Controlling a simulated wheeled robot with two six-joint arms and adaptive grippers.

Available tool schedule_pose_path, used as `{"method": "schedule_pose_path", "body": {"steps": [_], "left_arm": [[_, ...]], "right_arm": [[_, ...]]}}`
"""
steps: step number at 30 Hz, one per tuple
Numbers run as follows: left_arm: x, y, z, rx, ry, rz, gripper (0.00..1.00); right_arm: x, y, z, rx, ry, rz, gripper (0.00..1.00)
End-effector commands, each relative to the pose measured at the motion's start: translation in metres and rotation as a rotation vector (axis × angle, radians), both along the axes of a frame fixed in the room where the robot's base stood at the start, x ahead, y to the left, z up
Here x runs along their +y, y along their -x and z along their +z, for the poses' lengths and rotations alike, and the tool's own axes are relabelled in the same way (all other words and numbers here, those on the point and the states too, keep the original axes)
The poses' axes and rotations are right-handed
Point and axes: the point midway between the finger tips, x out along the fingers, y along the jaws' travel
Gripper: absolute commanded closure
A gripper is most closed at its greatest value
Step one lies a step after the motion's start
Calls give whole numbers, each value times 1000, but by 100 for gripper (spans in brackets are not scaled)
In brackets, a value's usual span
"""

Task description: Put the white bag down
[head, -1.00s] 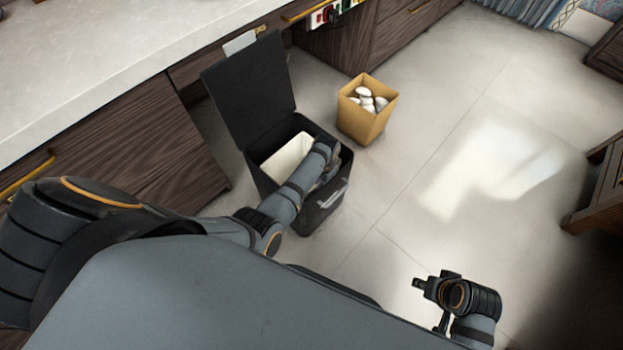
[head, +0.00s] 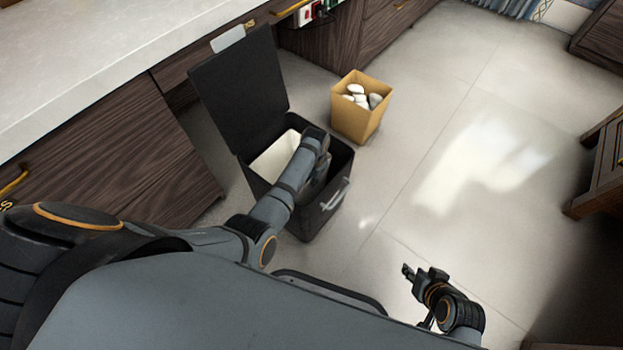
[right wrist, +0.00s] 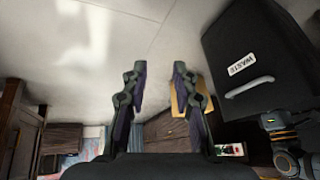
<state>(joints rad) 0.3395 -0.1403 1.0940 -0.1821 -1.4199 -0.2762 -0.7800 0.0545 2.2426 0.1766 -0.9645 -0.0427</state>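A white bag or liner (head: 276,158) shows inside the black waste bin (head: 325,205), whose lid (head: 238,88) stands open. I cannot tell whether it is a loose bag or the bin's lining. My left arm reaches over the bin; its gripper (head: 314,184) is at the bin's right part, mostly hidden by my own wrist, so its fingers and any hold do not show. My right gripper (head: 409,273) is apart from the bin, over the floor. In the right wrist view its fingers (right wrist: 157,80) are spread with nothing between them.
A tan box (head: 357,118) with several white and grey rounded objects stands on the floor behind the bin. A counter with dark wood drawers (head: 135,150) is on the left. Dark wooden furniture (head: 598,170) stands at the right edge. The floor between is clear.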

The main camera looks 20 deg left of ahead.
Motion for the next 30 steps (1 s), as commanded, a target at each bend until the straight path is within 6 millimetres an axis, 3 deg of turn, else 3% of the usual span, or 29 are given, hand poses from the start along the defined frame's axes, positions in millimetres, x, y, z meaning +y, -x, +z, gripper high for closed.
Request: {"method": "schedule_pose_path", "body": {"steps": [4,14,24,30], "left_arm": [[0,0,0,0,0,0,72],[0,0,3,-1,0,0,72],[-4,1,84,-2,1,0,72],[-5,2,116,0,0,0,72]], "right_arm": [[0,0,0,0,0,0,72],[0,1,1,8,0,1,72],[-13,13,41,213,66,24,72],[-20,19,56,298,96,24,72]]}}
